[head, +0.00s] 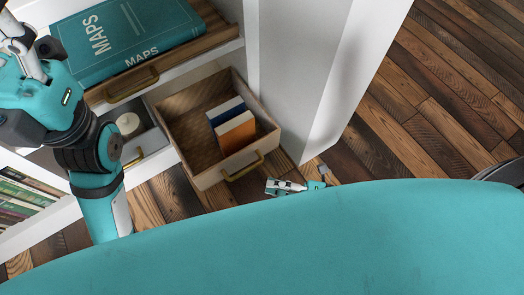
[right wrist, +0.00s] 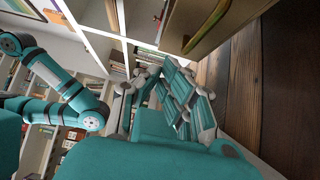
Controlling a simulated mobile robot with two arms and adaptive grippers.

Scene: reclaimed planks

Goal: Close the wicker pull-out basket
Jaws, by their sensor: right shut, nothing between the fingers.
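The wicker pull-out basket (head: 185,108) stands pulled out of the white cabinet in the head view, open at the top. An orange book (head: 236,133) and a blue one (head: 224,110) stand inside. A brass handle (head: 243,166) is on its front. My right gripper (head: 300,186) is shut and empty, just beyond the basket's front right corner and apart from it. In the right wrist view its fingers (right wrist: 172,88) are below a light wooden front (right wrist: 238,22) with a brass handle (right wrist: 207,26). My left gripper (head: 18,40) is at the top left, partly cut off; its jaws are unclear.
A drawer with a teal maps book (head: 125,40) is above left. Another drawer with a white round object (head: 128,123) is open left of the basket. A white panel (head: 325,75) stands right of the basket. Plank floor (head: 440,90) is clear at right.

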